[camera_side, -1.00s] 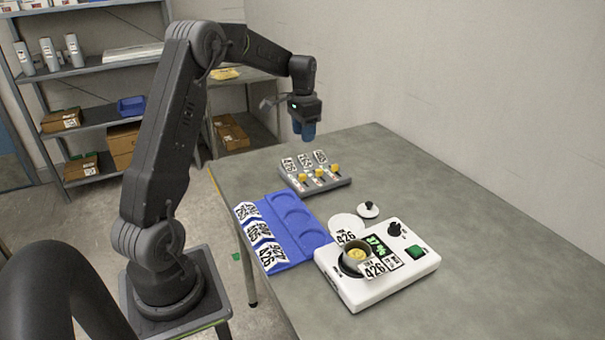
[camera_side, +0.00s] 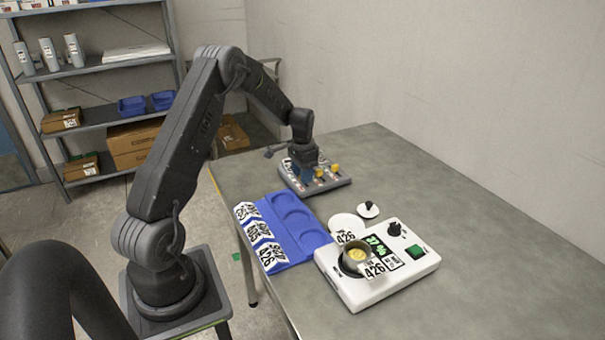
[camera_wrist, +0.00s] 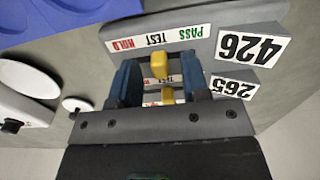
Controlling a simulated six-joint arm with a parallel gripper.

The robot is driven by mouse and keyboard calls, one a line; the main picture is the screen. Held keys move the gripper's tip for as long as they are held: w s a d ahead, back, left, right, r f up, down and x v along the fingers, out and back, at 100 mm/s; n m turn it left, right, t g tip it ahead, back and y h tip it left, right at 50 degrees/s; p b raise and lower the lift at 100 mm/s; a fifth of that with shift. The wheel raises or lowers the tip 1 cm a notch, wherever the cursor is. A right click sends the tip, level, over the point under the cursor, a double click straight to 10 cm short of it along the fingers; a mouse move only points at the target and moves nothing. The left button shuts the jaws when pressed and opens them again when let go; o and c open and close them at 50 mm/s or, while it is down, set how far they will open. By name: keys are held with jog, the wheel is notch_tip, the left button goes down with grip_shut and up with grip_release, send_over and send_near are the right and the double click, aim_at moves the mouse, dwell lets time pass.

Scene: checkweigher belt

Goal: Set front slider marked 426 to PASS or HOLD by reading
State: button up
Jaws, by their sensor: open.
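The grey slider box (camera_side: 327,184) stands on the table with yellow knobs in a row. In the wrist view, the slider marked 426 (camera_wrist: 250,46) is at the top, and its yellow knob (camera_wrist: 159,64) stands by TEST, between HOLD and PASS. My gripper (camera_wrist: 160,76) is open, with one blue finger on each side of this knob and a gap visible. In the side view my gripper (camera_side: 307,170) is low over the box and hides its left knob. The white instrument (camera_side: 345,287) has a lit green display (camera_side: 378,246); I cannot read its digits surely.
A lid with a black knob (camera_side: 368,210) and a white disc (camera_side: 347,226) lie nearby. The table's right side is clear.

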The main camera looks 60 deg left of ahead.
jog(key=shift+f, duration=0.15)
grip_shut()
dwell(0.4)
